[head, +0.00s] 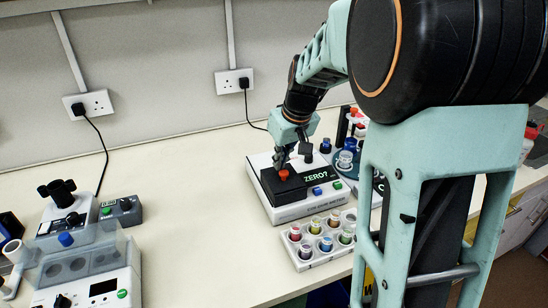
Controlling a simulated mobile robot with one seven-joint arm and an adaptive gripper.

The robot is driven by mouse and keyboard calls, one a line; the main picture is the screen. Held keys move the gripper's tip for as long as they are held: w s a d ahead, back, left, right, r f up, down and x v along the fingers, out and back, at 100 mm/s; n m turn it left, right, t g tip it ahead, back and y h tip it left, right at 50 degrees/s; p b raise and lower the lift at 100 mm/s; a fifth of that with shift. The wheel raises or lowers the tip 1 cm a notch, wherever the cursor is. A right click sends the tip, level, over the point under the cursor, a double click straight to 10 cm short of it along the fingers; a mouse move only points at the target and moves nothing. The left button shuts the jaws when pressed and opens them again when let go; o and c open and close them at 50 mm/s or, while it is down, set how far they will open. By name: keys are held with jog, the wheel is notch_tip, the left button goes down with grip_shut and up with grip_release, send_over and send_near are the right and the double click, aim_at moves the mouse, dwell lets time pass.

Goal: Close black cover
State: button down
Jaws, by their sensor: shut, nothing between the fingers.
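The black cover (279,190) is a dark block with a red knob (284,175) on top. It lies on the left part of the white instrument (300,207) on the bench. Beside it on the instrument is a dark panel lettered "ZERO?" (318,172). My gripper (280,163) points down just behind and above the red knob, shut and empty. I cannot tell whether its fingertips touch the cover. The gripper and wrist hide part of the cover's back edge.
A white rack of coloured-capped vials (291,249) stands in front of the instrument. Blue and red-capped items (346,157) stand behind at right, partly hidden by my arm. Another device with a clear cover (82,255) is at left. The bench between (185,225) is clear.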

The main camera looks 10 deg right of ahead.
jog(key=shift+s+f, duration=0.1)
jog(key=shift+s, duration=0.55)
jog(key=shift+d, duration=0.1)
